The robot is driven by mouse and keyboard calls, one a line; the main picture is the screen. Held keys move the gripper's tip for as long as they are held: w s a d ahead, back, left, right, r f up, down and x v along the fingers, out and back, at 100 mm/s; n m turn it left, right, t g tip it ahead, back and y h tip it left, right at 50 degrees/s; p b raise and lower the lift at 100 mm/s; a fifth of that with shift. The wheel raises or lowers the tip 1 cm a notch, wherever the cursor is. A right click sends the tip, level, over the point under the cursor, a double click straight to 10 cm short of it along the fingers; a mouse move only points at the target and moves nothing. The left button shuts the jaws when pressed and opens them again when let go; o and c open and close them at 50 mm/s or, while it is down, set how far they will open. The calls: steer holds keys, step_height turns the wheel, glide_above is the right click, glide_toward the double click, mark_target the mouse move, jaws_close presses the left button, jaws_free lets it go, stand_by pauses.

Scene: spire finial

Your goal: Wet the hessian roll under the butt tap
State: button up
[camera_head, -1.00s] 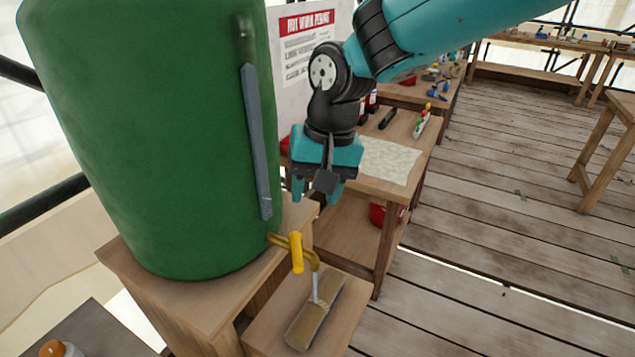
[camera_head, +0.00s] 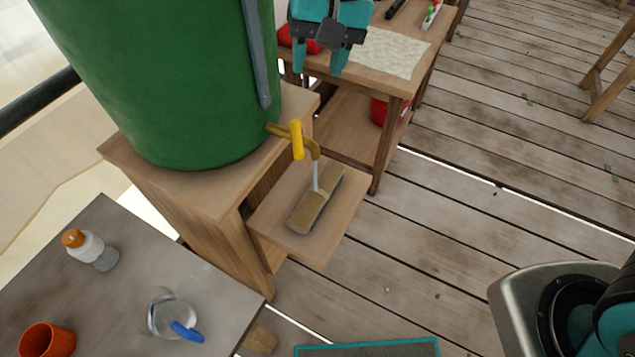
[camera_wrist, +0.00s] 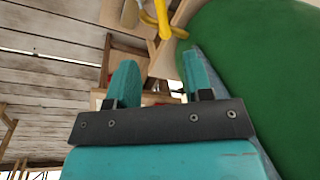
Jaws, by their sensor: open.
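The hessian roll (camera_head: 315,203) lies on a low wooden shelf below the green water butt (camera_head: 160,80). It is tan, with a darker patch across its middle. The butt's brass tap (camera_head: 310,146) has a yellow lever (camera_head: 296,140). A thin stream of water (camera_head: 316,176) runs from its spout onto the roll. My gripper (camera_head: 320,72) is open and empty, above and behind the tap at the top of the head view. In the wrist view, my gripper's teal fingers (camera_wrist: 158,78) stand apart, with the yellow lever (camera_wrist: 160,20) beyond them.
A grey table (camera_head: 130,270) at lower left holds a white bottle with an orange cap (camera_head: 92,250), an orange cup (camera_head: 46,340) and a clear jug (camera_head: 172,315). A workbench with a pale cloth (camera_head: 385,50) stands behind the tap. The plank floor (camera_head: 430,230) at right is mostly clear.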

steer(key=shift+c, duration=1)
steer(key=shift+g+y, duration=0.3)
steer(key=d+f, duration=0.1)
steer(key=f, duration=0.1)
steer(key=w+d+f, duration=0.1)
steer(key=f, duration=0.1)
steer(key=shift+d+b, duration=0.2)
steer(key=shift+b, duration=0.2)
jaws_close()
steer(key=d+f+y+b, duration=0.3)
steer(key=d+f+y, duration=0.5)
steer(key=d+f, duration=0.1)
steer(key=a+r+p+x, duration=0.1)
steer(key=p+x, duration=0.3)
steer(key=x, duration=0.8)
steer(key=shift+w+a+r, duration=0.15)
steer(key=shift+a+r, duration=0.25)
steer(key=shift+a, duration=0.2)
